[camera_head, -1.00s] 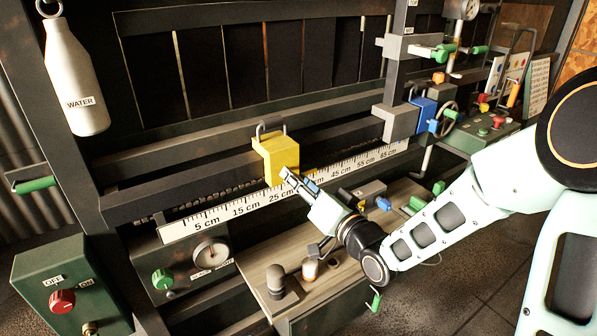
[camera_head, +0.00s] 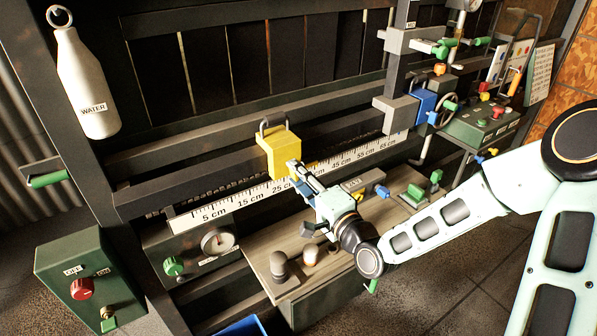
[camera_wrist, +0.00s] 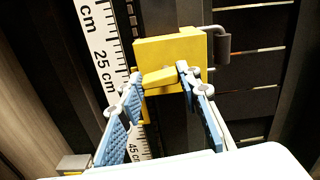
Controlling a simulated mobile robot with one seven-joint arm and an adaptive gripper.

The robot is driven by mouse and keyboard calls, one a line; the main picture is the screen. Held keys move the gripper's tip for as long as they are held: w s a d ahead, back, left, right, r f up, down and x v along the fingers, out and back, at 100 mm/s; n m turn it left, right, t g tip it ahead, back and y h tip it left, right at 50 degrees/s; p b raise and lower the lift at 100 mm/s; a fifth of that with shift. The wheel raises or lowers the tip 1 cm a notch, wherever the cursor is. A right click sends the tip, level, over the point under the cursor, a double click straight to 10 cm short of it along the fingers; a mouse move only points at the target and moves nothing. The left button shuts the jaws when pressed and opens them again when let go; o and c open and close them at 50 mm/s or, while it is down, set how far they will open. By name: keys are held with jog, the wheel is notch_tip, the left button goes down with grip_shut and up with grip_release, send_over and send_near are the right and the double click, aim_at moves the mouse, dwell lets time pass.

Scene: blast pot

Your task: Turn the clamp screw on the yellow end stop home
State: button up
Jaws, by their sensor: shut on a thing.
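The yellow end stop (camera_head: 278,152) is a block with a grey loop on top, sitting on the dark rail above a centimetre scale near the 25 cm mark. It also shows in the wrist view (camera_wrist: 188,48). The clamp screw (camera_wrist: 158,77) is a yellow bar-shaped grip on the face of the block. My gripper (camera_head: 294,173) is at the lower front of the stop. In the wrist view, my gripper (camera_wrist: 160,76) has its blue-padded fingers on either side of the screw's grip, shut on it. The screw's shaft is hidden.
The white scale (camera_head: 240,202) runs along the rail under the stop. A wooden bench (camera_head: 262,262) with small items lies below my gripper. A blue clamp block with a handwheel (camera_head: 427,106) stands to the right. A green ON/OFF box (camera_head: 85,278) is at lower left.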

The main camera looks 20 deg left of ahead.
jog(key=shift+m, duration=0.3)
dwell(0.4)
jog(key=o, duration=1.2)
jog(key=shift+c, duration=0.2)
jog(key=v, duration=0.7)
jog(key=shift+s+d, duration=0.15)
jog(key=shift+d, duration=0.1)
